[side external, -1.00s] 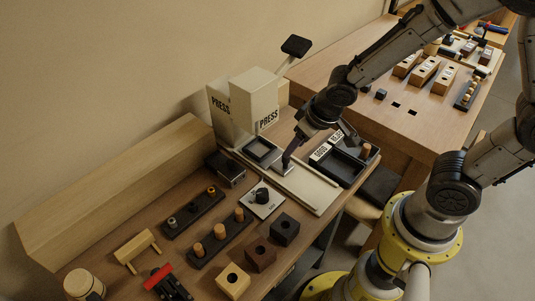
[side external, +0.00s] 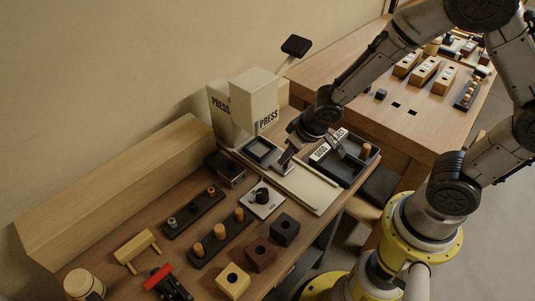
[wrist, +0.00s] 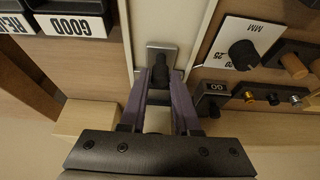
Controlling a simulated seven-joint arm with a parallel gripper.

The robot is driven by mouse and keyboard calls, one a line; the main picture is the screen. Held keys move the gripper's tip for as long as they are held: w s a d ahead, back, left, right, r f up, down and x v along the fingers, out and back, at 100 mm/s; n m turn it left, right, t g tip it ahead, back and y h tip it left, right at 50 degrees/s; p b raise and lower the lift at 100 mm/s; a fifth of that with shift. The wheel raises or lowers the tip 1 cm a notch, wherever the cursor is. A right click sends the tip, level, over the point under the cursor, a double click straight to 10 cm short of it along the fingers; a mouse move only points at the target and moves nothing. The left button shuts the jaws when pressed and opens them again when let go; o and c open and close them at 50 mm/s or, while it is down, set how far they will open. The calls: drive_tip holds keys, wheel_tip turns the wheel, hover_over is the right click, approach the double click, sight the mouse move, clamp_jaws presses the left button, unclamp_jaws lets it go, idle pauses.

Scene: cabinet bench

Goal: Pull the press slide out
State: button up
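The press (side external: 254,98) is a cream block labelled PRESS. Its slide shows as a small metal plate (side external: 285,169) at the upper end of a pale track (side external: 306,188), beside the dark square frame under the press. In the wrist view a black knob (wrist: 160,69) stands on the metal plate. My gripper (wrist: 161,78) is at the knob, with one finger on each side of it. The gap between the fingers is narrow; whether they touch the knob is unclear. In the side view my gripper (side external: 287,158) hides the knob.
Dark bins (side external: 350,172) with a GOOD label stand right of the track. A dial plate (side external: 262,203) and peg racks (side external: 222,238) lie to the left. The lower part of the track is clear.

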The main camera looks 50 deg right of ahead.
clamp_jaws()
drive_tip(key=shift+s+g, duration=1)
drive_tip(key=shift+s, duration=0.95)
drive_tip(key=shift+s+f+g, duration=0.1)
drive_tip(key=shift+s+g, duration=1.1)
drive_tip(key=shift+s, duration=0.55)
drive_tip(key=shift+s, duration=2.3)
drive_tip(key=shift+o, duration=2.4)
unclamp_jaws()
